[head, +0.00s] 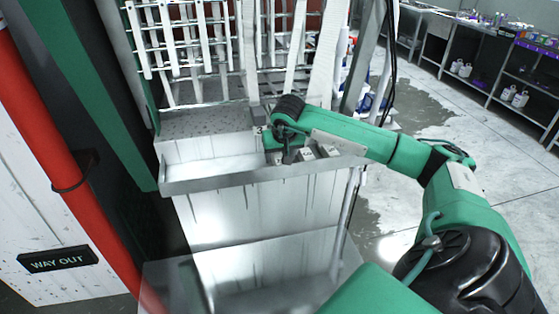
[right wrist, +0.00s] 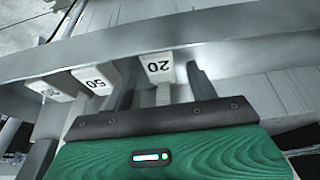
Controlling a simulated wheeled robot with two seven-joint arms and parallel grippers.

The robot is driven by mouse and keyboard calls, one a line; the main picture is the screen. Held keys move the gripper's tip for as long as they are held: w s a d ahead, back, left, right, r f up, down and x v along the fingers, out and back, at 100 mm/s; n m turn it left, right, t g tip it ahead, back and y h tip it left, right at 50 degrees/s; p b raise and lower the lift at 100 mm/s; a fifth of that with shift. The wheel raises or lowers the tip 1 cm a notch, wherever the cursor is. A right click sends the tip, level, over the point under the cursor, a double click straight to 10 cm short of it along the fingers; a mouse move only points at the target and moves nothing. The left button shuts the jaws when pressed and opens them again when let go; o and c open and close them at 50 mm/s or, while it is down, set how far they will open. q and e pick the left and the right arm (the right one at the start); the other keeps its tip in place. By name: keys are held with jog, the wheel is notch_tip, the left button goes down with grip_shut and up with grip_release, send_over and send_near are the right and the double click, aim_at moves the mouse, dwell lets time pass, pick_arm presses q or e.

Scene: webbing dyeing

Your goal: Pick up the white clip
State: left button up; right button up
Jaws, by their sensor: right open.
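Several small white clips with black numbers sit in a row along a metal rim. In the right wrist view, the clip marked 20 (right wrist: 159,68) lies between the two fingers of my right gripper (right wrist: 161,78), which is open with a gap on each side. The clip marked 50 (right wrist: 95,80) is just left of the fingers, and another white clip (right wrist: 50,91) is farther left, its number hard to read. In the head view, my right gripper (head: 288,154) is over the rim, beside two clips (head: 306,153). The nearest clip is largely hidden there. My left gripper is not in view.
The clips are at the front ledge of a metal tank (head: 215,184). White webbing strips (head: 300,45) hang on a rack behind. A red pipe (head: 50,140) and a green post stand left. Shelves with bottles (head: 460,68) are far right, across open floor.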

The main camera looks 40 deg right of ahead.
jog(key=shift+x, duration=1.05)
jog(key=c, duration=1.1)
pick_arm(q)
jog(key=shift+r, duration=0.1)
pick_arm(e)
jog(key=shift+c, duration=0.3)
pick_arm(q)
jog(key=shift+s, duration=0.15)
